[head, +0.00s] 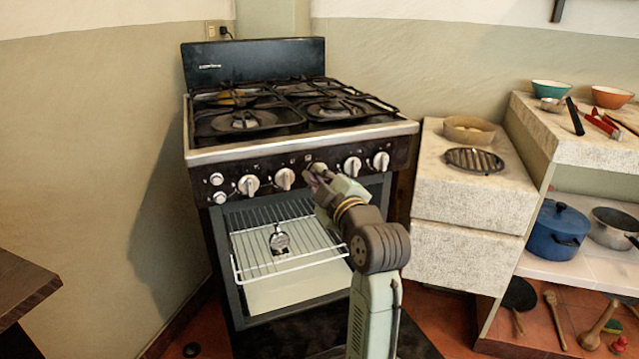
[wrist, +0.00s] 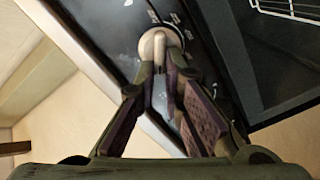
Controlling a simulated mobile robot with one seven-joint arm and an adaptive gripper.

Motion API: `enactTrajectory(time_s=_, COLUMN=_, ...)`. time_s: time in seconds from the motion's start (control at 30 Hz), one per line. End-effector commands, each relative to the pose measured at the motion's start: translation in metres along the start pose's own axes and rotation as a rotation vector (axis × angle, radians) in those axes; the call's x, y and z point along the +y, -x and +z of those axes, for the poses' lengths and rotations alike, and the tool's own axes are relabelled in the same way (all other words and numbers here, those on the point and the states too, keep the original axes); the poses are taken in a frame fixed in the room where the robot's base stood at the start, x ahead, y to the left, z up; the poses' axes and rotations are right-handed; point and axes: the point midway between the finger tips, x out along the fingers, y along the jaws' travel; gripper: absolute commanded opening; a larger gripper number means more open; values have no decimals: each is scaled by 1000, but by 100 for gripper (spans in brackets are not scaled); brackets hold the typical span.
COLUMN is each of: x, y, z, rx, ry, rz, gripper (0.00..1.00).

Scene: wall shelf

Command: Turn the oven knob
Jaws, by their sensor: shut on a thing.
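The oven (head: 294,155) stands against the wall in the head view, with a black control panel below the steel cooktop edge. White knobs line the panel. My gripper (head: 312,176) is at the middle knob (head: 318,168), which it partly hides. In the wrist view, my gripper's two fingertips (wrist: 161,72) are shut on either side of the raised grip of the white oven knob (wrist: 160,46). Other knobs show to the left, such as one (head: 284,179), and to the right, such as one (head: 352,166).
The oven's front is open below the panel, showing a wire rack (head: 285,245). A stone block (head: 470,185) stands close on the right, beside shelves with a blue pot (head: 557,228). A dark table edge (head: 22,285) is at the far left.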

Motion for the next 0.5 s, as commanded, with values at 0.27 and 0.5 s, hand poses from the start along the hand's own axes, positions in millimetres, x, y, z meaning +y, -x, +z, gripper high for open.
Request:
enactTrajectory(time_s=0.27, x=-1, y=0, z=1, rx=-1, ry=58, rz=0, gripper=0)
enactTrajectory(time_s=0.5, x=-1, y=0, z=0, rx=0, ry=64, rz=-1, gripper=0)
